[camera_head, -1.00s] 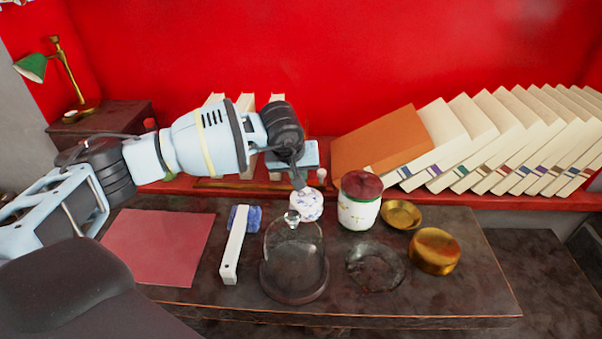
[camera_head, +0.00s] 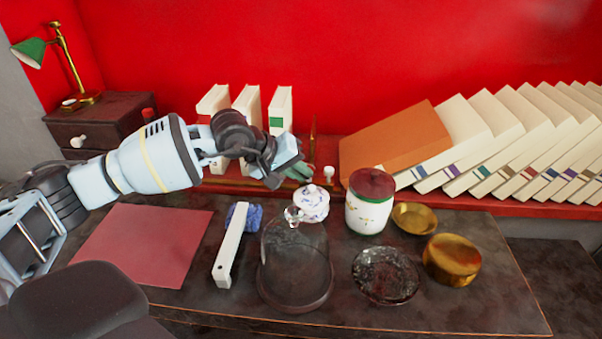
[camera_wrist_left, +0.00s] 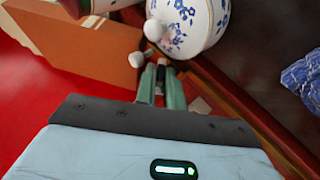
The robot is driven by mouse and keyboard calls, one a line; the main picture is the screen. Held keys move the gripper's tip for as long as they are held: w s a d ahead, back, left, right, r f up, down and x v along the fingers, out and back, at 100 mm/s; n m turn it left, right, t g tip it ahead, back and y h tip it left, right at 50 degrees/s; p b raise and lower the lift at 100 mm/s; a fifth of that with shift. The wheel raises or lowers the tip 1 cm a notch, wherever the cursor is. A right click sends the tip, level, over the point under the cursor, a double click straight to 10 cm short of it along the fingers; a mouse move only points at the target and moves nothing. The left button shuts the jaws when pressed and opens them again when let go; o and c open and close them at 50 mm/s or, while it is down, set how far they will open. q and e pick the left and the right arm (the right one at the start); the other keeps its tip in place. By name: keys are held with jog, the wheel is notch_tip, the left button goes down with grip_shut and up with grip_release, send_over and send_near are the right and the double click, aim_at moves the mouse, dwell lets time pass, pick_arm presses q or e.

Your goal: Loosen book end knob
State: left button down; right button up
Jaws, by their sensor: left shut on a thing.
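The brass book end (camera_head: 314,130) stands upright on the red shelf, right of a few cream books. My left gripper (camera_head: 299,171) reaches its foot, with its green fingers pointing right. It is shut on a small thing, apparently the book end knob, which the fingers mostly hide. In the left wrist view the two green fingers (camera_wrist_left: 161,84) are close together, with a dark part between them. A round white knob (camera_head: 329,174) sits just right of the fingertips, apart from them; it also shows in the left wrist view (camera_wrist_left: 136,60). My right gripper is not in view.
A blue-and-white lidded pot (camera_head: 312,204) stands close below the gripper. A red-lidded jar (camera_head: 369,203) and a glass dome (camera_head: 295,262) stand nearby. An orange book (camera_head: 396,142) leans right of the book end. Free room lies above the shelf.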

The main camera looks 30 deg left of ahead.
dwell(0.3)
pick_arm(q)
jog(key=c, duration=1.5)
grip_release()
jog(key=shift+c, duration=0.2)
jog(key=v, duration=0.7)
jog(key=shift+s+r+b, duration=0.25)
jog(key=shift+r+b, duration=0.05)
jog(key=shift+a, duration=0.2)
